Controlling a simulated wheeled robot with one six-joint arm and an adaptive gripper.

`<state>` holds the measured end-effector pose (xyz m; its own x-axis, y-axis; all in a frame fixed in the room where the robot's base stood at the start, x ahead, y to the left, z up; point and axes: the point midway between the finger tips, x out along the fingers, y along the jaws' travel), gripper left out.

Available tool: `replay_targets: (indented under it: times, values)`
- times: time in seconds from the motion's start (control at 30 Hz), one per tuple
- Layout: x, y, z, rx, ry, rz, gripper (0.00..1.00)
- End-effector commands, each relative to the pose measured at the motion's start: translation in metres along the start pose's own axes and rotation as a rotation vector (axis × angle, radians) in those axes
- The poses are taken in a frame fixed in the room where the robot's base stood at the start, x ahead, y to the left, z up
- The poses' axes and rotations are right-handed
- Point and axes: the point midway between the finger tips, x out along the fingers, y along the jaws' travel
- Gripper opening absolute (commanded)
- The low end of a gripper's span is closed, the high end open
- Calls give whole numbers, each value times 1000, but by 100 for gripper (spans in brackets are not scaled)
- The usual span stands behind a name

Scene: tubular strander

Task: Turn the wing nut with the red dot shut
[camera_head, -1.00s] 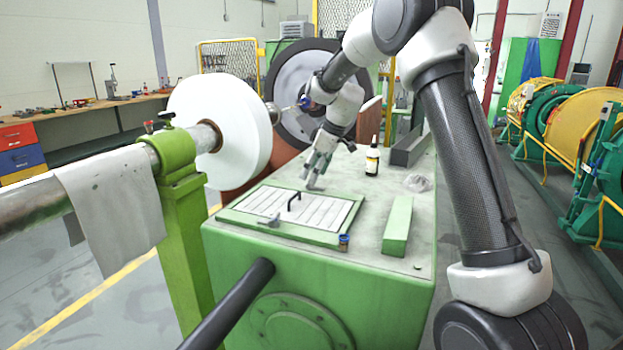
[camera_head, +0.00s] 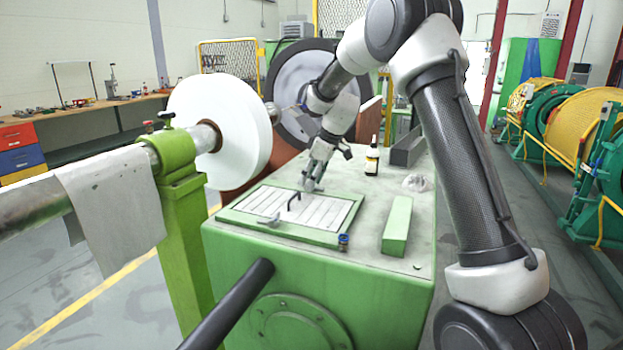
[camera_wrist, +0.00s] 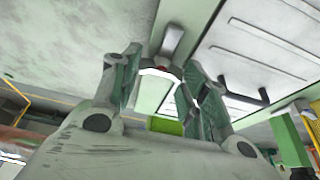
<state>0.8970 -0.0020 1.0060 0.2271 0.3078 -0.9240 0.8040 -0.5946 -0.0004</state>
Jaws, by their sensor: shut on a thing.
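The green-framed hatch cover (camera_head: 237,220) with a pale slatted plate lies on top of the green machine housing. My gripper (camera_head: 312,184) points down at the cover's far edge. In the wrist view my gripper (camera_wrist: 164,66) is shut on a grey metal wing nut (camera_wrist: 172,40). One wing sticks up beyond the fingers, and the rest lies partly hidden between them. A small reddish spot shows near the right fingertip; I cannot clearly tell that it is the dot. A second wing nut (camera_head: 270,219) sits at the cover's near edge.
A black handle (camera_head: 294,199) stands on the cover, close to my gripper. A white reel (camera_head: 220,130) is to the left.

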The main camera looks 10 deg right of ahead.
Motion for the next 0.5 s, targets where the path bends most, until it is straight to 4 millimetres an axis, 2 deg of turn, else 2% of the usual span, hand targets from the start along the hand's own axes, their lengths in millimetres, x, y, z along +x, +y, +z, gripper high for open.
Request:
replay_targets:
  times: [0.27, 0.5]
  values:
    - [0, -1, 0, 94, 0, 40, 21]
    - [0, -2, -1, 273, 1, 115, 21]
